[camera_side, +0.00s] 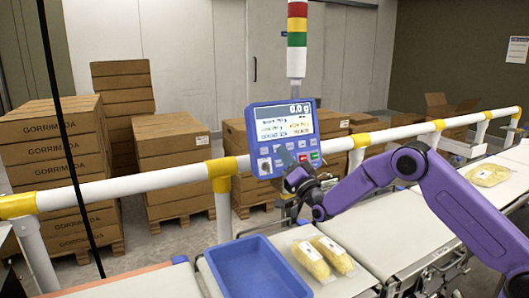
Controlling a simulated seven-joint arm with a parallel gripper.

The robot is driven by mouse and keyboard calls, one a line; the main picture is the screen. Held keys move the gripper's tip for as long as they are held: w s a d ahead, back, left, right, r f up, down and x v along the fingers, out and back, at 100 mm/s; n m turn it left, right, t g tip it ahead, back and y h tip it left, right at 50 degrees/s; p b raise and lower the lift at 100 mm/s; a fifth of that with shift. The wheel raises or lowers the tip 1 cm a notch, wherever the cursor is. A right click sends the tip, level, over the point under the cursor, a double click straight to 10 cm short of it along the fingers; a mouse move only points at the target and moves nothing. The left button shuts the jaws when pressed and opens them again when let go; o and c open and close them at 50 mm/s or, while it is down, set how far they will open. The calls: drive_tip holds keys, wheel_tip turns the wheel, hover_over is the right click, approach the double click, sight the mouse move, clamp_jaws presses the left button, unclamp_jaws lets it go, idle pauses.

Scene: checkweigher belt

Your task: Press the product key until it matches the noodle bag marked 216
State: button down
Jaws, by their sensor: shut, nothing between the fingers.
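The blue checkweigher panel (257,116) is mounted by the rail, its screen (284,118) reading 0.0 g above small lines I cannot read clearly. Rows of keys sit below the screen, including a green and a red one; I cannot tell which is the product key. My gripper (286,158) is shut and empty, in front of the panel's lower keys and hiding some. Whether it touches a key cannot be told. Two yellow noodle bags (309,260) (335,254) with white labels lie on the near belt; another noodle bag (489,175) lies far right. Their labels are too small to read.
A blue tray (258,238) stands left of the near bags. A white and yellow rail (120,188) runs behind the belt (379,226). A stack light (297,38) rises above the panel. Stacked cartons (50,155) stand behind the rail.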

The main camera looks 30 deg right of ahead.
approach(263, 143)
drive_tip(key=shift+w+a+r, duration=0.15)
drive_tip(key=shift+w+r, duration=0.55)
drive_tip(key=shift+r, duration=0.1)
drive_tip(key=shift+w+a+r, duration=0.1)
drive_tip(key=shift+w+r, duration=0.6)
drive_tip(key=shift+r, duration=0.1)
drive_tip(key=shift+w, duration=0.1)
idle(1.0)
drive_tip(key=shift+w+f, duration=0.15)
drive_tip(key=shift+w, duration=0.15)
drive_tip(key=shift+w+f, duration=0.1)
drive_tip(key=shift+w, duration=0.3)
idle(0.7)
drive_tip(key=shift+s, duration=0.1)
drive_tip(key=shift+s+r, duration=0.25)
drive_tip(key=shift+s, duration=0.5)
drive_tip(key=shift+s+r, duration=0.2)
drive_tip(key=shift+s, duration=0.6)
drive_tip(key=shift+s+r, duration=0.2)
drive_tip(key=shift+s, duration=0.6)
drive_tip(key=shift+s+r, duration=0.25)
drive_tip(key=shift+s, duration=0.55)
idle(0.3)
